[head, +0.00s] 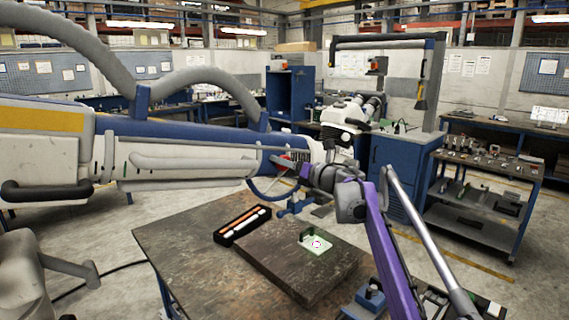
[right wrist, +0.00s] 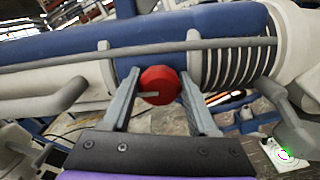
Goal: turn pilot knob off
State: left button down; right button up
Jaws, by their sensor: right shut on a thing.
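The pilot knob (right wrist: 161,79) is red and faceted, with a pale pointer mark lying nearly level across its lower part. It sits on the underside of the blue and white arm body, and a little red of it (head: 286,157) shows in the head view. My right gripper (right wrist: 159,86) is shut on the knob, with one grey finger on each side. In the head view my right gripper (head: 297,165) reaches up to the arm body from the lower right. My left gripper is not in view.
The large blue and white arm (head: 190,150) spans the left half, with thick grey hoses above. Below is a dark worktable (head: 185,235) with a black tray (head: 243,225) and a small green-lit plate (head: 317,243). A white microscope head (head: 345,120) is just beyond my gripper.

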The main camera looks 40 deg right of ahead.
jog(key=m, duration=0.3)
jog(key=shift+m, duration=0.3)
jog(key=m, duration=0.3)
jog(key=shift+d+m, duration=0.1)
jog(key=shift+m, duration=0.2)
jog(key=m, duration=0.3)
jog(key=shift+f+m+b, duration=0.1)
jog(key=shift+m+b, duration=0.2)
jog(key=shift+b, duration=0.05)
jog(key=shift+m, duration=1.9)
jog(key=o, duration=1.4)
jog(key=shift+c, duration=0.2)
jog(key=shift+s+f, duration=0.1)
